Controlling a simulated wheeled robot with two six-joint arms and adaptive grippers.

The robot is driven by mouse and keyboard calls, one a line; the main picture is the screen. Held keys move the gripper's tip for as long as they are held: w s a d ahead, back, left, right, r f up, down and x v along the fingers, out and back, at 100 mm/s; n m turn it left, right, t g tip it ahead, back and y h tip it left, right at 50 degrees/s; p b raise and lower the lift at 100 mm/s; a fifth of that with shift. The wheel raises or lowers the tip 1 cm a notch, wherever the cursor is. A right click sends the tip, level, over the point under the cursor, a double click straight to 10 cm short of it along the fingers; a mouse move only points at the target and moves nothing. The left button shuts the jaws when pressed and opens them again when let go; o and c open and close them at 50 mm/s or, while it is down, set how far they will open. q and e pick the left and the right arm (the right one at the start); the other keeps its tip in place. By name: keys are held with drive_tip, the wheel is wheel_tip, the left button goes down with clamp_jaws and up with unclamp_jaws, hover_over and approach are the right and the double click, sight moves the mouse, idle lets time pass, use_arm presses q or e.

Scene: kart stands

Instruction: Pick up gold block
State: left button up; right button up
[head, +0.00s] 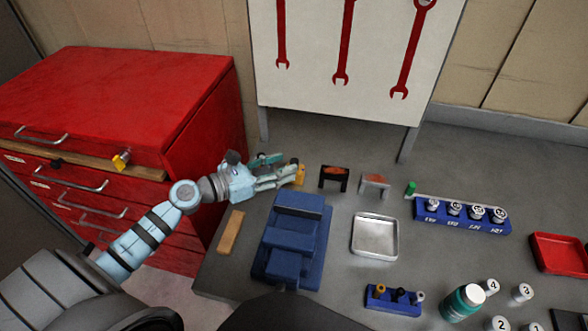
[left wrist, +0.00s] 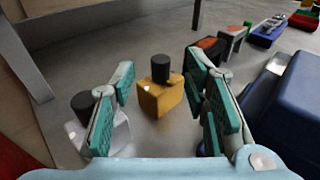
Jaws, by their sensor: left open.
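The gold block (left wrist: 160,98) has a black knob on top and stands upright on the grey bench. It also shows in the head view (head: 299,174), just past the fingertips of my left gripper (head: 283,172). In the left wrist view my left gripper (left wrist: 160,80) is open and empty, with teal-padded fingers to either side of the line to the block. The block appears a little beyond the fingers, not gripped. A pale silvery block (left wrist: 98,135) with a black knob stands behind the left finger, partly hidden. My right gripper is not in view.
A blue vise-like fixture (head: 292,235) stands close in front of the gripper. A metal tray (head: 375,235) lies further right. A red drawer cabinet (head: 120,105) is at left.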

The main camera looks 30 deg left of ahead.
sight(291, 162)
use_arm(q)
drive_tip(key=x, duration=0.3)
drive_tip(key=shift+d+r, duration=0.1)
drive_tip(key=shift+r, duration=0.05)
clamp_jaws()
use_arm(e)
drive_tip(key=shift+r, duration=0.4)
